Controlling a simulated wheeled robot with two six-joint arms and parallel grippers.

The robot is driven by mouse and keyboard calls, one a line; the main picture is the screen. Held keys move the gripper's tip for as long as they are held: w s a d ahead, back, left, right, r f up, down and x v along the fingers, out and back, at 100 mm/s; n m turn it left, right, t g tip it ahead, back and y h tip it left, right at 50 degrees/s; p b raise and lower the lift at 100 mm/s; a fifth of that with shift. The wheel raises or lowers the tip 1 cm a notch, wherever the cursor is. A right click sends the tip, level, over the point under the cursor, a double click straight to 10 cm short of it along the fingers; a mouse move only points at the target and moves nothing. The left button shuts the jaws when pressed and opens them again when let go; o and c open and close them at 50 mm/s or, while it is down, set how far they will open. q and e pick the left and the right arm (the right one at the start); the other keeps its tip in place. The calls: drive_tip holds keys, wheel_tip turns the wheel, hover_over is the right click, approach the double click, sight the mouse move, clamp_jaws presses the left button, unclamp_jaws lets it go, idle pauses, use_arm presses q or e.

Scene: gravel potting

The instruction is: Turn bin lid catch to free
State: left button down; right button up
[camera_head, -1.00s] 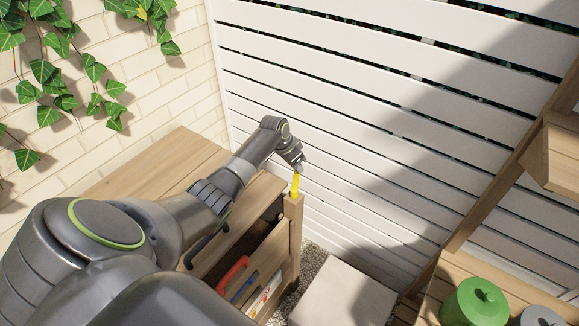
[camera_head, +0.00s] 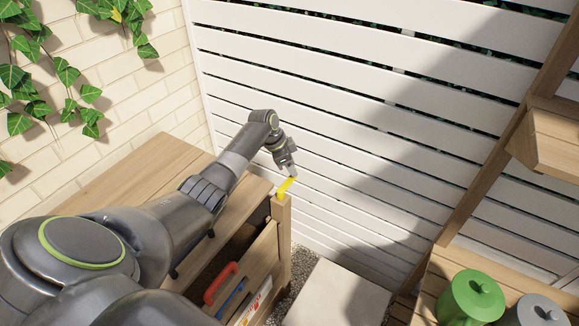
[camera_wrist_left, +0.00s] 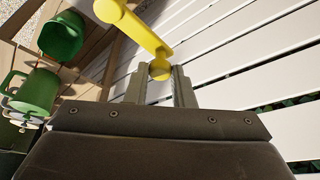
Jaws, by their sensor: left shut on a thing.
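The yellow catch (camera_head: 286,187) sits on top of a wooden post at the right corner of the wooden bench. It leans toward the upper right, away from the post. My left gripper (camera_head: 290,172) is at the catch's upper end. My right gripper is not in view. The lid itself is hard to make out.
Below the bench top, a tilted wooden front (camera_head: 262,262) shows an opening with a red handle (camera_head: 220,283) and a blue one. A white slatted fence (camera_head: 330,150) stands close behind the gripper. A green lidded pot (camera_head: 470,298) stands on slats at the lower right.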

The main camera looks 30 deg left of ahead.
use_arm(q)
drive_tip(key=c, duration=1.3)
unclamp_jaws()
drive_tip(key=shift+d, duration=0.1)
drive_tip(key=shift+o, duration=0.2)
drive_tip(key=b+v, duration=0.1)
drive_tip(key=v, duration=1.6)
drive_tip(key=shift+r, duration=0.25)
